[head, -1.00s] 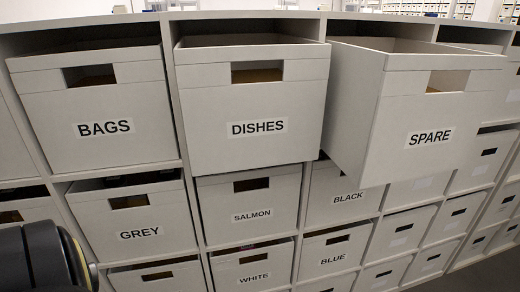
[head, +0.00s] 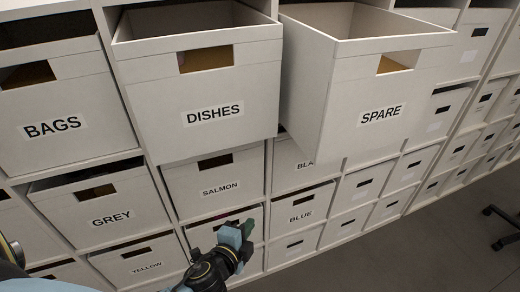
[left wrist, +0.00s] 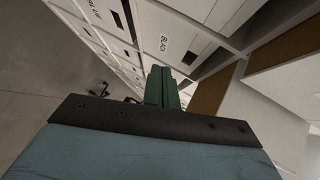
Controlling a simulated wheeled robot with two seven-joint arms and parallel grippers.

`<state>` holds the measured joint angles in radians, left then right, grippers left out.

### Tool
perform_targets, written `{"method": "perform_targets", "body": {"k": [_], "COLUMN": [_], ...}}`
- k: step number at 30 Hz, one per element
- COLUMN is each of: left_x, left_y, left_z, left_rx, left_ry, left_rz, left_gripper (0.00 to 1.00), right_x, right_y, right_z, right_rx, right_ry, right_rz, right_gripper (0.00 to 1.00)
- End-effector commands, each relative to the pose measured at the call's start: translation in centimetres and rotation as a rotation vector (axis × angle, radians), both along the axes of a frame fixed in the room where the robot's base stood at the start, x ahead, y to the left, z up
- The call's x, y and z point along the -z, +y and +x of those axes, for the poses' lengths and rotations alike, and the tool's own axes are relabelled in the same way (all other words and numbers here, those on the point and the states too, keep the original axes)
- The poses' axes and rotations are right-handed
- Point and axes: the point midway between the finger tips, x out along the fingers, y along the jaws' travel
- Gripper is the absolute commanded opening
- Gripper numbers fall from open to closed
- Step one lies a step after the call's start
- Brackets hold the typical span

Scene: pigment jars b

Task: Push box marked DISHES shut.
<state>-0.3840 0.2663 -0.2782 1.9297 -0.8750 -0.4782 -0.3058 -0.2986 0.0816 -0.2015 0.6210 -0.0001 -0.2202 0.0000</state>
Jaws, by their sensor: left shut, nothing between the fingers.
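My left gripper (head: 246,228) has green fingertips, shut and empty. It is low in the head view, in front of the WHITE box's place and below the DISHES box, apart from it. In the left wrist view the green fingers (left wrist: 162,88) are together, pointing toward the shelf fronts. My right gripper is not in view.
The SPARE box (head: 340,125) right of DISHES sticks out further. The BAGS box (head: 60,130) is at left. SALMON (head: 215,180), GREY (head: 100,218) and BLUE (head: 300,212) sit below. Grey floor (head: 440,250) is clear at lower right, with a chair base (head: 505,220) at the edge.

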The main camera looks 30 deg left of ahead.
Motion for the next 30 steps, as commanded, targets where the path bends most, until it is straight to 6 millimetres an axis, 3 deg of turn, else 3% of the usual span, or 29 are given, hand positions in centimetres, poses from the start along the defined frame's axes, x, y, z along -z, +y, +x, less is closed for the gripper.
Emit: {"method": "perform_targets", "body": {"k": [1,3,6,9,17,30], "left_x": [-4.3,-8.7,-13.4,-15.9,-17.0,-17.0], "left_y": [-0.3,-0.5,-0.7,-0.8,-0.7,0.0], "left_z": [0.4,0.5,0.4,0.2,2.1,10.5], "left_rx": [0.015,0.023,0.027,0.025,0.024,0.023], "left_ry": [-0.073,-0.157,-0.245,-0.294,-0.316,-0.315], "left_rz": [0.042,0.097,0.151,0.182,0.197,0.194], "left_gripper": [0.0,0.0,0.0,0.0,0.0,0.0], "right_x": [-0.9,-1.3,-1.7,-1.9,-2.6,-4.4], "right_y": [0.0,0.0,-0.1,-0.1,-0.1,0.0], "right_z": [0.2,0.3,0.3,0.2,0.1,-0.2], "right_rx": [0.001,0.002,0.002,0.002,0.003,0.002], "right_ry": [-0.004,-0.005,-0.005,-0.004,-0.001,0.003], "right_rz": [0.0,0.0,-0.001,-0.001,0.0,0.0], "right_gripper": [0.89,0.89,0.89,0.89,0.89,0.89]}}
